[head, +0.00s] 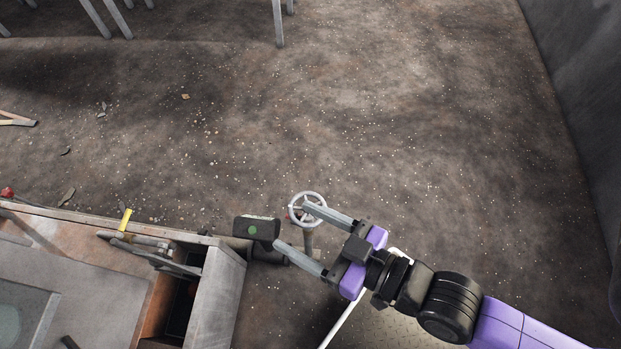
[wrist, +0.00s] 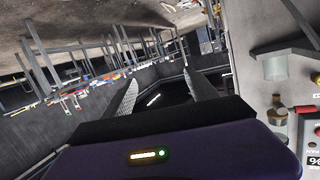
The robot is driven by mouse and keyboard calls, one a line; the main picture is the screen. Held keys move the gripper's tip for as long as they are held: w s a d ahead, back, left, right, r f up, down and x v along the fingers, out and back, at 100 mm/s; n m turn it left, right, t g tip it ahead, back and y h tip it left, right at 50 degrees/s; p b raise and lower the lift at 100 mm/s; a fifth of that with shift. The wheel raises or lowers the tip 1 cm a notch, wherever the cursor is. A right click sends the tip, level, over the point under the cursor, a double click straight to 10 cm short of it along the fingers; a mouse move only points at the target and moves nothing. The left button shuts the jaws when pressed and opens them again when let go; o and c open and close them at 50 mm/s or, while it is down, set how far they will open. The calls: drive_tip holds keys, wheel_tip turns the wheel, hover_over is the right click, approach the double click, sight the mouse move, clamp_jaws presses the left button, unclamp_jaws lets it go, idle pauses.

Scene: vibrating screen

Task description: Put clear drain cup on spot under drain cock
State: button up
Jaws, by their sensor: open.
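My gripper (head: 291,226) is open and nothing shows between its fingers. In the head view it is above the floor near a grey handwheel (head: 308,195); its upper fingertip overlaps the wheel in the picture, and I cannot tell if they touch. In the wrist view the two fingers (wrist: 160,84) stand apart. A small pale, cloudy cylinder (wrist: 275,67) shows at the right of the wrist view, beside the gripper; I cannot tell whether it is the clear drain cup. I cannot make out the drain cock or the spot under it for certain.
A black block with a green dot (head: 252,229) stands left of the wheel. A rusty open housing (head: 220,285) with a yellow handle (head: 125,219) fills the lower left. A panel with a red knob (wrist: 304,109) is at right. Open floor (head: 400,120) lies beyond.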

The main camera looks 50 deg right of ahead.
drive_tip(key=s+d+r+h, duration=0.1)
drive_tip(key=s+d+r, duration=0.1)
drive_tip(key=s+d, duration=0.3)
drive_tip(key=s, duration=0.4)
drive_tip(key=shift+d+r+h, duration=0.2)
drive_tip(key=shift+d+h, duration=0.1)
drive_tip(key=shift+h, duration=0.1)
wheel_tip(320, 180, up, 3)
drive_tip(key=p, duration=0.2)
drive_tip(key=shift+f+p, duration=0.2)
drive_tip(key=shift+p, duration=0.1)
